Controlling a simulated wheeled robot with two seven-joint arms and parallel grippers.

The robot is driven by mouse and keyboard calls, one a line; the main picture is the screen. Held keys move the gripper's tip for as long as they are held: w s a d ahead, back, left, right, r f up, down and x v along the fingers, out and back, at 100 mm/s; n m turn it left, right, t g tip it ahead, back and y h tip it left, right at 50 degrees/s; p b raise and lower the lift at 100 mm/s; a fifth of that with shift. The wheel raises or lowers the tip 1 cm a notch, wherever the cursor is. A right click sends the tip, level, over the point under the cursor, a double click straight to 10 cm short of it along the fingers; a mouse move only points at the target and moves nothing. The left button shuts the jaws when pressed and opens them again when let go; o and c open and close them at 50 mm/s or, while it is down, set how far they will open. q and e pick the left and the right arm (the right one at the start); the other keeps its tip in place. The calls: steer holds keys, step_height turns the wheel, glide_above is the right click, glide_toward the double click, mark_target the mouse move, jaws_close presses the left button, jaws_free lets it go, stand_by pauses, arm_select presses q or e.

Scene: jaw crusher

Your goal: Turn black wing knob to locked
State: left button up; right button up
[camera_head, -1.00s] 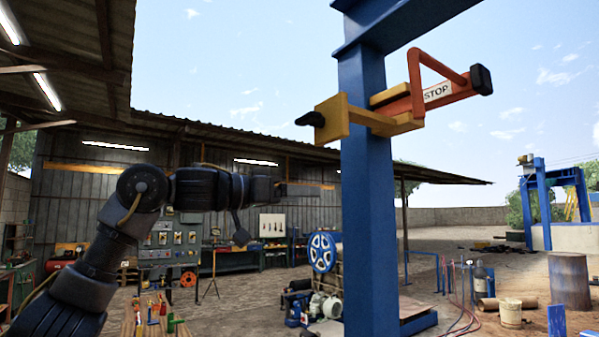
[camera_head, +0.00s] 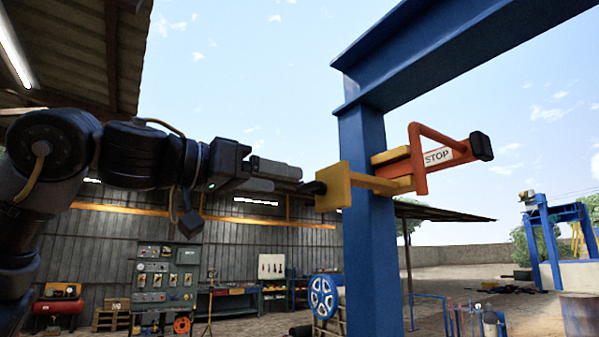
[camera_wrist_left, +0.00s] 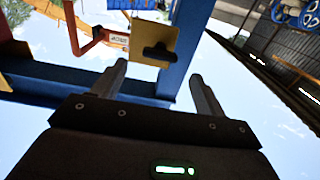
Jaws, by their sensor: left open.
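The black wing knob (camera_head: 314,187) sits on the left face of a yellow plate (camera_head: 334,187) on the blue post. In the left wrist view the knob (camera_wrist_left: 158,54) lies across the yellow plate (camera_wrist_left: 165,35), ahead of the fingers and between their lines. My left gripper (camera_head: 299,179) is open, with its fingertips close to the knob in the head view. In the wrist view (camera_wrist_left: 157,72) both fingers are apart and nothing is between them. Whether a finger touches the knob cannot be told. My right gripper is not in view.
The blue post (camera_head: 368,240) and its overhead beam stand just right of the knob. An orange handle (camera_head: 424,160) with a STOP label (camera_head: 438,156) projects to the right of the post.

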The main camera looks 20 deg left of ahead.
mark_target(303, 184)
arm_select(q)
steer(key=p+x, duration=0.2)
steer(key=x, duration=0.3)
steer(key=shift+w+d+p, duration=0.25)
steer(key=shift+w+p, duration=0.05)
steer(key=shift+w, duration=0.05)
steer(key=shift+c, duration=0.4)
steer(key=c, duration=0.9)
